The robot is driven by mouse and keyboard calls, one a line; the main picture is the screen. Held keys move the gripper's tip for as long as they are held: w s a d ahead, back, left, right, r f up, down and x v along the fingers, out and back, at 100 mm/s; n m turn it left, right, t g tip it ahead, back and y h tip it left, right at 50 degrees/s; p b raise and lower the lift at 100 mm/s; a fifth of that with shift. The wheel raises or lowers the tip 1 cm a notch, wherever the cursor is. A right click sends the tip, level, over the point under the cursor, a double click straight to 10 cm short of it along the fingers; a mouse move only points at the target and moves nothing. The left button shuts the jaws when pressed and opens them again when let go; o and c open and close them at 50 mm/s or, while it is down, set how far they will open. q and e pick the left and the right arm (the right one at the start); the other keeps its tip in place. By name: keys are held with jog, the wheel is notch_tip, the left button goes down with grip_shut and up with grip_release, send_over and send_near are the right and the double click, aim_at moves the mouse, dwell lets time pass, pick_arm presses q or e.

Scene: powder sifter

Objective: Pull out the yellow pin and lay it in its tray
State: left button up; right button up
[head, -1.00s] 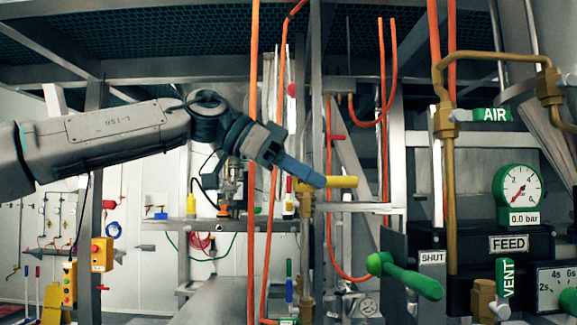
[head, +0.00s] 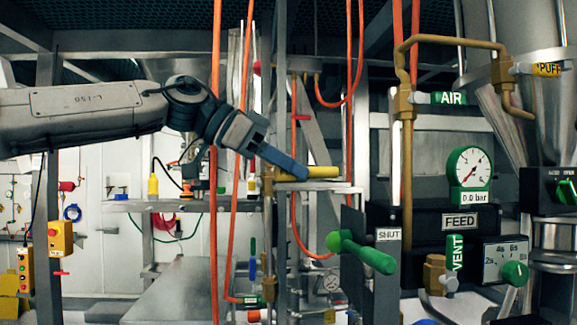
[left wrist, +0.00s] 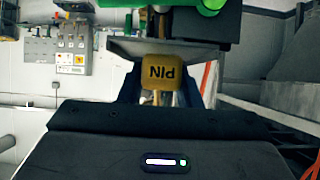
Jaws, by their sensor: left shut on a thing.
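The yellow pin (head: 322,172) is held between the fingers of my left gripper (head: 298,173), roughly level in the head view. It sits just above a narrow grey tray-like ledge (head: 340,187); I cannot tell whether they touch. In the left wrist view the pin (left wrist: 162,71) shows its square yellow end with "PIN" upside down, between the blue fingers. A grey tray-like piece (left wrist: 125,47) lies close to it there. My right gripper is not in view.
A green-handled lever (head: 362,252) by the SHUT plate stands right of and below the pin. A brass upright fitting (head: 268,180) and orange hoses (head: 216,120) are close on the left. The black FEED panel (head: 460,221) and gauge (head: 469,172) stand at right.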

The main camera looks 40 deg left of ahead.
pick_arm(q)
jog(key=shift+f+b, duration=0.35)
dwell(0.3)
jog(key=o, duration=1.1)
jog(key=shift+s, duration=0.1)
jog(key=shift+s+a+r+b, duration=0.25)
jog(key=shift+a+b, duration=0.05)
jog(key=shift+b, duration=0.1)
jog(key=b+v, duration=0.3)
jog(key=v, duration=0.6)
jog(key=shift+s+a+r, duration=0.15)
jog(key=shift+s+r, duration=0.1)
